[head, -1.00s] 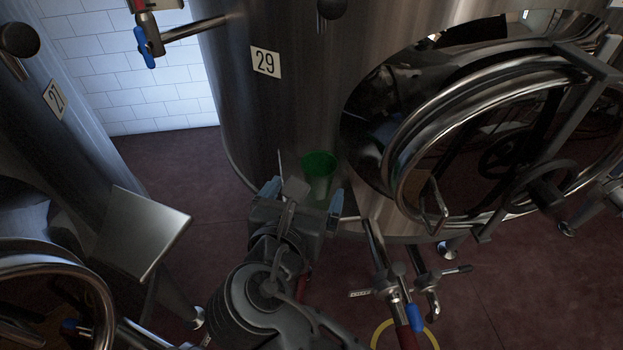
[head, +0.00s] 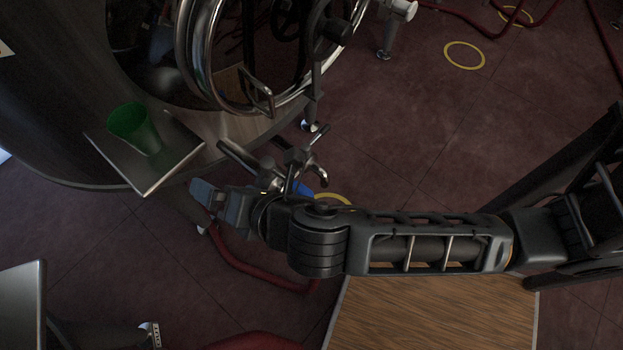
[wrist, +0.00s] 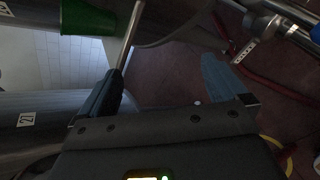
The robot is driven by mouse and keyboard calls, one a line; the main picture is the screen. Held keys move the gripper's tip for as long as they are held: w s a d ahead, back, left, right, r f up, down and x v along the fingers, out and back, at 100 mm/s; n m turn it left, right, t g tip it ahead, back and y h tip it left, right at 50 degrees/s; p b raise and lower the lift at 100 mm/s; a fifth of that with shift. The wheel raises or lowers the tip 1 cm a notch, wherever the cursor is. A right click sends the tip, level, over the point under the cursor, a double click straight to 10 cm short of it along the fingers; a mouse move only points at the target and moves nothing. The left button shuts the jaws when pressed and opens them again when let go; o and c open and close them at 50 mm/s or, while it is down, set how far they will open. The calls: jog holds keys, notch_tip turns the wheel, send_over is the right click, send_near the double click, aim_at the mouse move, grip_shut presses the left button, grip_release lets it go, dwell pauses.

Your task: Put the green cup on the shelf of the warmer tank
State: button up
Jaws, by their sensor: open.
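The green cup (head: 133,124) stands upright on a square metal shelf (head: 150,177) fixed to the side of a large steel tank (head: 50,120). Part of the cup also shows at the top left of the wrist view (wrist: 88,18), beside the shelf's edge. My gripper (head: 203,198) is open and empty, just off the shelf's front right corner and apart from the cup. In the wrist view its two fingers (wrist: 165,85) are spread, with only floor and tank between them. The frames do not show which tank is warmer.
A round steel hatch (head: 230,60) is right of the shelf. Pipes and a valve (head: 295,165) stick out close beside my gripper. Another metal shelf (head: 22,305) is at the lower left. Red hose (head: 250,275) lies on the floor. Open floor is at the right.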

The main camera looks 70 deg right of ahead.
jog(key=s+f+m+y, duration=0.1)
jog(key=s+m+y, duration=0.1)
jog(key=s+m, duration=0.35)
jog(key=s+d+r+m+t, duration=0.1)
jog(key=s+r+m, duration=0.5)
jog(key=s+m, duration=0.2)
jog(key=s+d+r+m+t+y, duration=0.1)
jog(key=s+r+m+t, duration=0.1)
jog(key=s+r+m, duration=0.4)
jog(key=s+m, duration=0.2)
jog(key=shift+s+d, duration=0.3)
